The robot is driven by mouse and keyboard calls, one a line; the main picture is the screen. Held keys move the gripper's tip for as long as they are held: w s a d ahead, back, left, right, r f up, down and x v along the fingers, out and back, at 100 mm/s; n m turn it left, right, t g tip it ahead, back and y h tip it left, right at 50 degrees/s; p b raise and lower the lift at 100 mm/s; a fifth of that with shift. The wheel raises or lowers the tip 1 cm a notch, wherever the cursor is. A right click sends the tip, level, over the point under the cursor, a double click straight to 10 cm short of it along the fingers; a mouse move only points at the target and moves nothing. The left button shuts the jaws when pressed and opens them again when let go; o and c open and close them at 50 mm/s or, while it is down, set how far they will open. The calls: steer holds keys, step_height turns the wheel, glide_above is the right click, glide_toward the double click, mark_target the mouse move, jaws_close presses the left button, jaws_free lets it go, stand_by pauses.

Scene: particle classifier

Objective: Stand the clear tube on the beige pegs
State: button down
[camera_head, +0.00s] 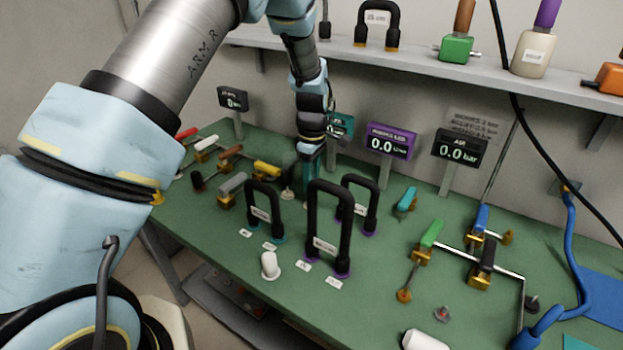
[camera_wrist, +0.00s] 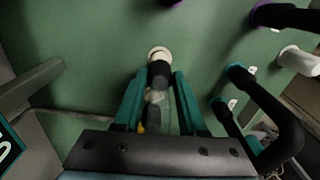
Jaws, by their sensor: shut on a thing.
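My gripper (camera_head: 308,160) reaches down to the back middle of the green bench. In the wrist view its two teal fingers (camera_wrist: 158,100) are shut on the clear tube (camera_wrist: 156,97), whose near end is dark. That end lies at a round beige peg (camera_wrist: 158,53); I cannot tell whether it is on the peg or just above it. In the head view, small beige pegs (camera_head: 287,194) show below my gripper. The tube's other end is hidden by my gripper, and the tube is hard to make out in the head view.
Black hose loops stand close in front, on teal pegs (camera_head: 263,213) and purple pegs (camera_head: 328,230). A white cap (camera_head: 270,265) sits nearer the front edge. Displays (camera_head: 391,143) line the back. Valves with coloured handles stand left and right (camera_head: 432,235). A shelf (camera_head: 450,65) runs above.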

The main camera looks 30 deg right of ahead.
steer(key=shift+f+b, duration=1)
steer(key=shift+f, duration=0.75)
steer(key=shift+c, duration=2)
jaws_free()
steer(key=shift+r, duration=0.15)
step_height(320, 180, up, 11)
steer(key=b, duration=0.2)
steer(key=shift+f+b, duration=0.2)
steer(key=shift+b, duration=0.2)
